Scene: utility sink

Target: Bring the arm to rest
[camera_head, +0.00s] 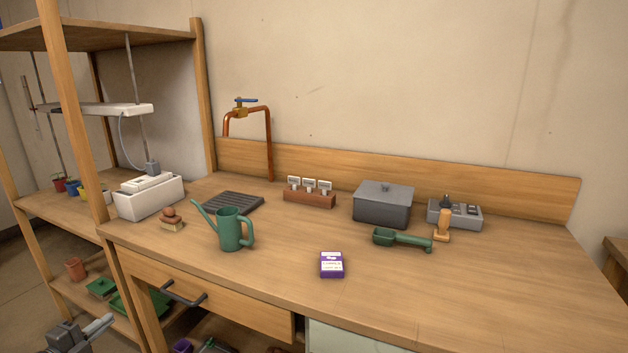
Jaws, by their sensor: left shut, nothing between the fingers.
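My left gripper (98,327) shows at the bottom left corner of the head view, low in front of the shelf unit and left of the bench drawer. It is shut with nothing in it, and it appears clear of the bench. Its arm is mostly out of the picture. My right gripper is not in view.
The wooden bench (470,300) holds a green watering can (230,230), a purple box (331,265), a green scoop (400,239), a grey lidded box (383,205) and a white container (150,196). A drawer handle (183,296) juts out near my left gripper. The bench's front right is clear.

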